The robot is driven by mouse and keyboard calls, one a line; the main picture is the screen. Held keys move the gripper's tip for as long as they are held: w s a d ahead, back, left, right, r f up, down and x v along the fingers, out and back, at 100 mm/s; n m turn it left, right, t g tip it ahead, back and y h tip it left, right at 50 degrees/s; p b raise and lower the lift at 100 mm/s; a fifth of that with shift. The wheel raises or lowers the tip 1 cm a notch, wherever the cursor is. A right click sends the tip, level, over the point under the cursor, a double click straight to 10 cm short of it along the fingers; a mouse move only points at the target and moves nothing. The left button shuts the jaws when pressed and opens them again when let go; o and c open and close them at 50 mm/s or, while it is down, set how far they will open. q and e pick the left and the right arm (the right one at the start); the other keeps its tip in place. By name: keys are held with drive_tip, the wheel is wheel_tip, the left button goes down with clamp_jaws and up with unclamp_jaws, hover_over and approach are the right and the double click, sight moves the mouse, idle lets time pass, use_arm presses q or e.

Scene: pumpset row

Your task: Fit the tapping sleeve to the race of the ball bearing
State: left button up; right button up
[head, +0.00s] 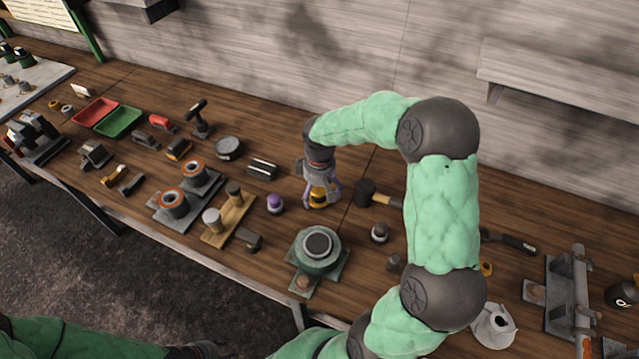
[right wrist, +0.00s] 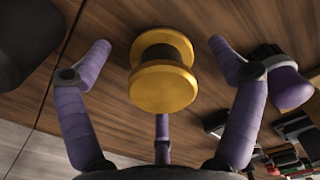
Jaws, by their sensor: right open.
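A yellow spool-shaped piece with a dark band round its middle, which looks like the tapping sleeve (right wrist: 163,88), stands on the bench. In the head view the sleeve (head: 318,199) shows below my right gripper (head: 321,195). In the right wrist view the purple fingers of the right gripper (right wrist: 162,75) are spread open around the sleeve, with gaps beside it. A green housing (head: 318,262) stands nearer the bench's front edge, with a grey ring on top that seems to be the ball bearing (head: 317,242). Only part of my left arm shows; its fingers are outside the picture.
A purple-topped piece (head: 274,203) stands just left of the right gripper, and a mallet (head: 366,193) lies to its right. A wooden block with pegs (head: 228,222) and a grey plate with orange-ringed parts (head: 160,212) lie farther left. Small tools crowd the bench.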

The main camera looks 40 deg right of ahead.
drive_tip(key=shift+f, duration=1.15)
drive_tip(key=shift+c, duration=0.3)
drive_tip(key=c, duration=1.6)
drive_tip(key=shift+c, duration=0.2)
drive_tip(key=shift+r, duration=0.25)
drive_tip(key=shift+r+p, duration=0.3)
drive_tip(key=shift+r, duration=0.05)
drive_tip(key=shift+r, duration=0.2)
drive_tip(key=shift+r+p, duration=0.35)
drive_tip(key=shift+p, duration=0.05)
